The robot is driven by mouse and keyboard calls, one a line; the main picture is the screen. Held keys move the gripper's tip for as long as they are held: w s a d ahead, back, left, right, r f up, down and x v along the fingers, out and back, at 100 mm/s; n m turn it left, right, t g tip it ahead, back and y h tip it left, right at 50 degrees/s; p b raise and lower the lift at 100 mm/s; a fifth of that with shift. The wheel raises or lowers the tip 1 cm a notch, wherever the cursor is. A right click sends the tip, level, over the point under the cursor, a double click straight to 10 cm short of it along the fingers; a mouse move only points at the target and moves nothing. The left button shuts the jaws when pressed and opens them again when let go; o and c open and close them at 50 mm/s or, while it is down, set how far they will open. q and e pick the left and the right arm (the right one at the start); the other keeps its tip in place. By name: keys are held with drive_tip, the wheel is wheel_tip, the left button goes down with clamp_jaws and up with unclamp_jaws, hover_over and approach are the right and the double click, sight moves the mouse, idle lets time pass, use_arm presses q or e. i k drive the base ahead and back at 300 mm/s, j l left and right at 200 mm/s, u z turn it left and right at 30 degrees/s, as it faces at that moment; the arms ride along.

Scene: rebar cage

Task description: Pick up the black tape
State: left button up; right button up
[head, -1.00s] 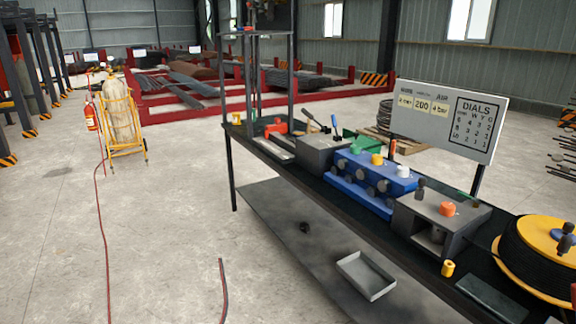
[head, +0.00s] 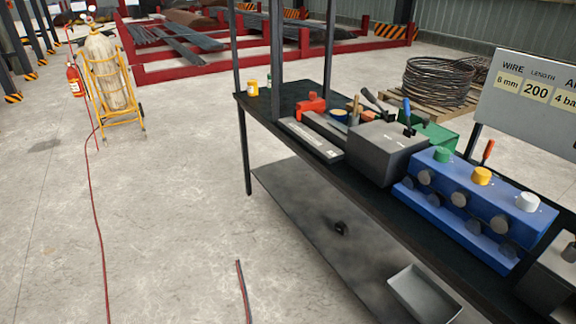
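A small black object (head: 340,228) lies on the lower shelf of the workbench in the head view. It may be the black tape, but it is too small to tell for sure. No other black roll is clear on the bench top. Neither of my grippers is in view.
The workbench (head: 262,103) carries a red tool (head: 305,106), a grey box (head: 375,152) and a blue block with coloured knobs (head: 470,205). A grey tray (head: 425,296) sits on the lower shelf (head: 300,205). A gas cylinder cart (head: 112,85) stands left; floor between is mostly clear, with red hoses.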

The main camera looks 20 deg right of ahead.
sight(340, 227)
drive_tip(key=i+j+z, duration=0.1)
drive_tip(key=i+z, duration=0.3)
drive_tip(key=i+j+z, duration=0.25)
drive_tip(key=i+z, duration=0.15)
drive_tip(key=i, duration=0.15)
drive_tip(key=i+j+z, duration=0.4)
